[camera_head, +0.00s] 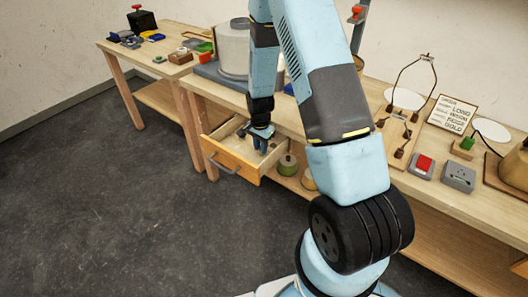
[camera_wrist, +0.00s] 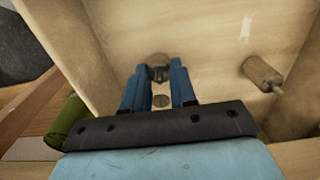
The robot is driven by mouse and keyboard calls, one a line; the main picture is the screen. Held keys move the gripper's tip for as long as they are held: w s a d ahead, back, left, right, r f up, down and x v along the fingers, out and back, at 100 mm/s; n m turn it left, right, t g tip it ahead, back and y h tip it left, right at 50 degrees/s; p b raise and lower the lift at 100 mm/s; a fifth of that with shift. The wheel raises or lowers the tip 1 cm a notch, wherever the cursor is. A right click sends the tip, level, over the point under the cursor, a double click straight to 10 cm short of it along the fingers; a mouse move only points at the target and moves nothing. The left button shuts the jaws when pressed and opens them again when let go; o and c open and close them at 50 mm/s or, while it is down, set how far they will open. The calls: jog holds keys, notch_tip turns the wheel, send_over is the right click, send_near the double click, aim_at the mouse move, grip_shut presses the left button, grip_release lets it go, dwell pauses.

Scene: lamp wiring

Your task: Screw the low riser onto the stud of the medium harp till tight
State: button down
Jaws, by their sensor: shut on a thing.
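My gripper (camera_head: 261,136) reaches down into the open drawer (camera_head: 231,164). In the wrist view its blue fingers (camera_wrist: 160,82) are shut on a small dull metal piece (camera_wrist: 159,62), which may be the low riser; the fingers hide much of it. A second small cylinder with a thin stem, perhaps another riser (camera_wrist: 262,74), lies in the drawer to the right, apart from the fingers. A wire harp (camera_head: 411,84) with a small stud on top stands upright on the bench at the right; I cannot tell whether it is the medium one.
The drawer walls stand close around my gripper. A green spool (camera_head: 288,165) sits on the shelf beside the drawer. A lettered sign (camera_head: 453,114), a red-switch box (camera_head: 423,166) and a grey socket box (camera_head: 458,178) stand near the harp. The floor at left is clear.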

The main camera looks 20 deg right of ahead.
jog(key=shift+r, duration=2.25)
